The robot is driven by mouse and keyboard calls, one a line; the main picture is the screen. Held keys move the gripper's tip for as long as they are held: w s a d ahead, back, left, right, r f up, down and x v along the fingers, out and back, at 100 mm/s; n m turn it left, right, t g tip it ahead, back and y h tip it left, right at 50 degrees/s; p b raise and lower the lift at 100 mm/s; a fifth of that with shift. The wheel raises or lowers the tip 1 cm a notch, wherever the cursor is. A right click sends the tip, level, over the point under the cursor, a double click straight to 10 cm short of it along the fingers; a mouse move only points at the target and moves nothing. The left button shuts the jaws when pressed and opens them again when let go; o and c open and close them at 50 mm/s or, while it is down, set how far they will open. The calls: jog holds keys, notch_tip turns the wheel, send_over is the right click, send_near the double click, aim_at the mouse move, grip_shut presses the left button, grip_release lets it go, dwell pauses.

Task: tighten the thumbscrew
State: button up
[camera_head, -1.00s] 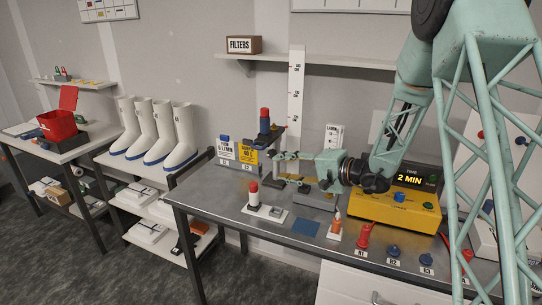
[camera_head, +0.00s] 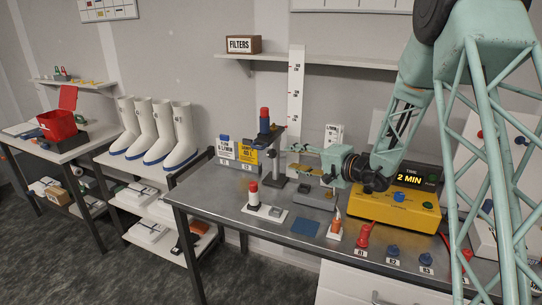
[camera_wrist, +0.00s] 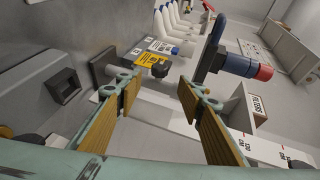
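A small black knob (camera_wrist: 158,67), which looks like the thumbscrew, shows in the wrist view beyond my fingertips and between their lines. It sits by the dark stand (camera_wrist: 208,58), which carries a blue and red cylinder (camera_wrist: 245,67). In the head view the stand with its cylinder (camera_head: 264,121) is at the back of the bench, left of my gripper. My gripper (camera_wrist: 165,90) is open and empty, its tan pads well apart. In the head view my gripper (camera_head: 298,158) points left toward the stand, above the bench.
Blue and yellow cards (camera_head: 249,155) stand left of the stand. A red-and-white cylinder (camera_head: 253,193) stands on a plate in front. A yellow timer box (camera_head: 400,210) is on the right, with several knobs before it. A shelf (camera_head: 330,62) hangs above.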

aim_at(275, 155)
jog(key=x, duration=1.3)
jog(key=shift+c, duration=0.6)
jog(key=shift+b, duration=0.3)
jog(key=c, duration=0.7)
